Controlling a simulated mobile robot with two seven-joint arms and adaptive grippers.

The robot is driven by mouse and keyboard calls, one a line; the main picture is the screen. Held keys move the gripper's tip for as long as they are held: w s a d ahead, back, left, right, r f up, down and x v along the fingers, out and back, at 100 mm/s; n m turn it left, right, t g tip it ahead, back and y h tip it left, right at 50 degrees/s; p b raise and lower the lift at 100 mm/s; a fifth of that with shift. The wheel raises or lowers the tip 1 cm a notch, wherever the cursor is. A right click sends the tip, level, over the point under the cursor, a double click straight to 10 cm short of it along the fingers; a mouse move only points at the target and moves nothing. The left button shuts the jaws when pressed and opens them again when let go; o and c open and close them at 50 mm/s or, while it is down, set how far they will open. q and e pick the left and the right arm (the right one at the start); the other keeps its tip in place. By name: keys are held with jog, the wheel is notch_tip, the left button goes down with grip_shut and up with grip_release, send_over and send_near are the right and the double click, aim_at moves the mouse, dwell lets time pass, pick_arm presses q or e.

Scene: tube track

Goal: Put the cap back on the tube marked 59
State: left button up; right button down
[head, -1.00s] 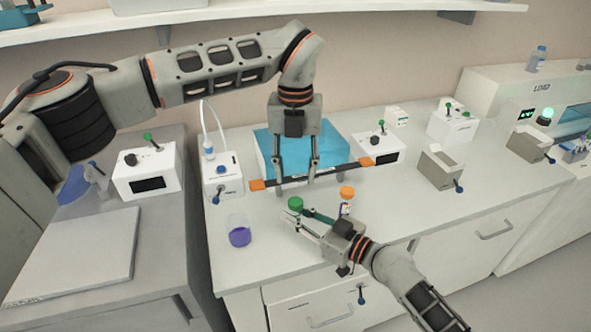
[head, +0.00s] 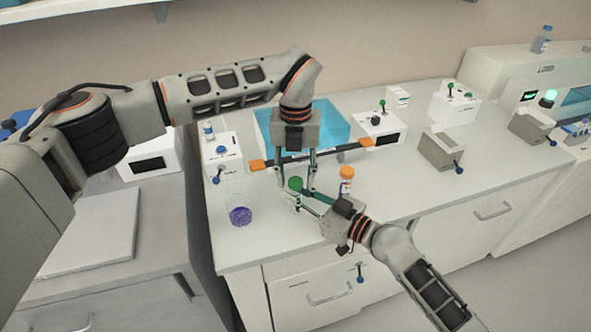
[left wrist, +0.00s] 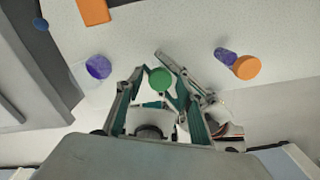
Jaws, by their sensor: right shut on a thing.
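A green cap (head: 295,183) tops what looks like a tube, mostly hidden, above the bench's front part. My right gripper (head: 299,198) is shut on this green-topped tube just below the cap. My left gripper (head: 311,188) points down close beside it. In the left wrist view the green cap (left wrist: 160,79) sits between my left gripper's fingers (left wrist: 158,90), with gaps on both sides, so it is open. An orange-capped tube (head: 346,182) stands just right of the grippers; its orange cap (left wrist: 247,67) also shows in the left wrist view. No number is readable.
A beaker with purple contents (head: 238,214) stands to the left on the bench. A dark bar with orange ends (head: 256,165) crosses in front of the blue box (head: 335,122). White devices (head: 222,153) line the back.

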pick_arm(q)
grip_shut()
jog(key=shift+o, duration=0.7)
grip_release()
jog(key=shift+r, duration=0.15)
notch_tip(320, 180, up, 12)
